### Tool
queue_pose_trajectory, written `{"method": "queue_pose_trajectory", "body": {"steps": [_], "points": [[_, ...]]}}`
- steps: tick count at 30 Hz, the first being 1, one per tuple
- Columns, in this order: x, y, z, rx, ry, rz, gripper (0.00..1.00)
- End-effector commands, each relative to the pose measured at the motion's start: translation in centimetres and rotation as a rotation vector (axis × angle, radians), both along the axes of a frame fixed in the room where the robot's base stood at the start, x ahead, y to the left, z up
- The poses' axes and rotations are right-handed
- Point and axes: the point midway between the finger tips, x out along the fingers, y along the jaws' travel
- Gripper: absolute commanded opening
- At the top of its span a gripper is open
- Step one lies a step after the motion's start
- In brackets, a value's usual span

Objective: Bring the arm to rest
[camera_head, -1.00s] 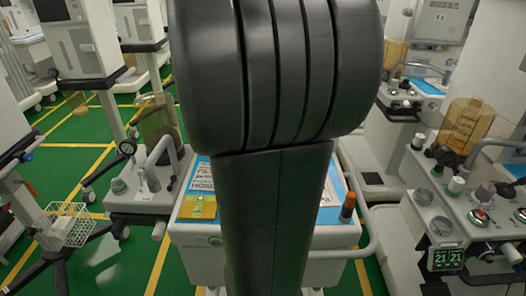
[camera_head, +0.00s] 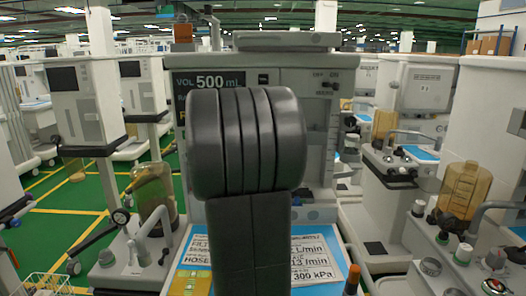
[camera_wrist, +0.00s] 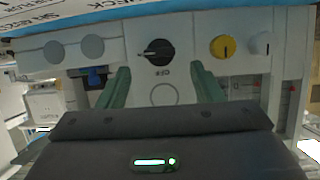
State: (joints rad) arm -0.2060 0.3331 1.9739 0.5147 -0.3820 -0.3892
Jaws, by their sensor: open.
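My gripper (camera_wrist: 161,84) shows in the wrist view as two green fingers standing well apart, with nothing between them. Beyond the fingers is the pale front panel of a cart (camera_wrist: 185,50), with a black knob (camera_wrist: 155,52) seen between the fingertips and a yellow knob (camera_wrist: 222,46) to their right. I cannot tell how far the fingertips are from the panel. In the head view my dark arm (camera_head: 247,150) stands upright in the middle. It hides part of the cart (camera_head: 310,95) behind it, and my gripper is not visible there.
A blue-edged sheet with printed labels (camera_head: 312,255) lies on the cart's top, with an orange-capped item (camera_head: 352,280) at its right. An amber canister (camera_head: 464,190) stands on the right-hand cart. Another canister (camera_head: 153,193) stands at left. Green floor (camera_head: 60,222) shows at left.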

Motion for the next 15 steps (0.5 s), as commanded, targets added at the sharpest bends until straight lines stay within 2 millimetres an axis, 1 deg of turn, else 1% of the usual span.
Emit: {"method": "queue_pose_trajectory", "body": {"steps": [1,6,10,15], "points": [[0.8,0.0,-0.6,-0.001,0.002,-0.001,0.60],[3.0,0.0,-1.4,-0.001,0.001,0.000,0.60],[4.1,0.0,-1.8,0.000,0.001,-0.001,0.60],[4.8,0.0,-1.9,-0.002,0.000,0.000,0.60]]}}
